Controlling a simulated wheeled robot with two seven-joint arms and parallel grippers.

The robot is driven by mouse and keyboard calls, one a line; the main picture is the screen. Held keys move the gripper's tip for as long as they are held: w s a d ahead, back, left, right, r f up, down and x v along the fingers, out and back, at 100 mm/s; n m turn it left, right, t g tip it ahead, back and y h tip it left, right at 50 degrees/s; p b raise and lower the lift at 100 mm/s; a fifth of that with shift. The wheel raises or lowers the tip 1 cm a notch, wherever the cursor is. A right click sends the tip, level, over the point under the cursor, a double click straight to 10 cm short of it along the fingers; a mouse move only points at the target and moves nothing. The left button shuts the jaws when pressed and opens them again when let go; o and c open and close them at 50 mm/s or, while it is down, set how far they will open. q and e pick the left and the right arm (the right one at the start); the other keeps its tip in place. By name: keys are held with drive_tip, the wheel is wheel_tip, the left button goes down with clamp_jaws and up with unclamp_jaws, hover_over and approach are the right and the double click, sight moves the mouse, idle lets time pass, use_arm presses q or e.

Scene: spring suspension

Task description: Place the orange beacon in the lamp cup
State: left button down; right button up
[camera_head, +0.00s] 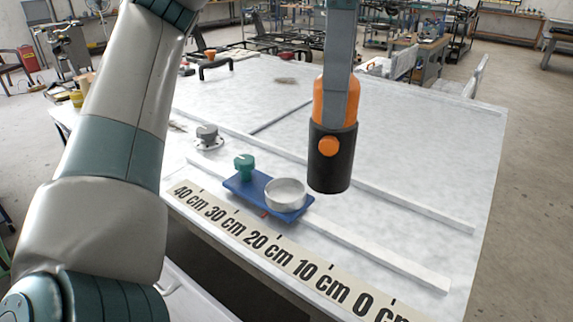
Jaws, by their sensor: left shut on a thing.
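The orange beacon (331,172) has an orange upper body, a black cylindrical lower part and a round orange button on its side. My left gripper (341,100) comes down from the top edge and is shut on the beacon's orange upper part, holding it upright above the table. The lamp cup (285,194) appears to be the round, pale, shallow cup on a blue plate, lower left of the beacon in the picture. The beacon is apart from the cup. The rear finger is hidden. My right gripper is not in view.
A grey round fitting (208,137) and a black handle (215,67) are farther back on the white table (420,130). Raised white rails cross it. A centimetre scale (275,250) runs along the front edge. The table's right side is clear.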

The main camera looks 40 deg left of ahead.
use_arm(q)
drive_tip(key=w+a+f+p, duration=0.3)
drive_tip(key=a+f, duration=0.3)
drive_tip(key=a, duration=0.4)
drive_tip(key=shift+a+f, duration=0.35)
drive_tip(key=shift+a, duration=0.05)
drive_tip(key=shift+f, duration=0.1)
wheel_tip(320, 180, down, 4)
drive_tip(key=shift+r, duration=0.1)
drive_tip(key=shift+s+b, duration=0.1)
drive_tip(key=shift+b, duration=0.2)
drive_tip(key=c, duration=1.1)
unclamp_jaws()
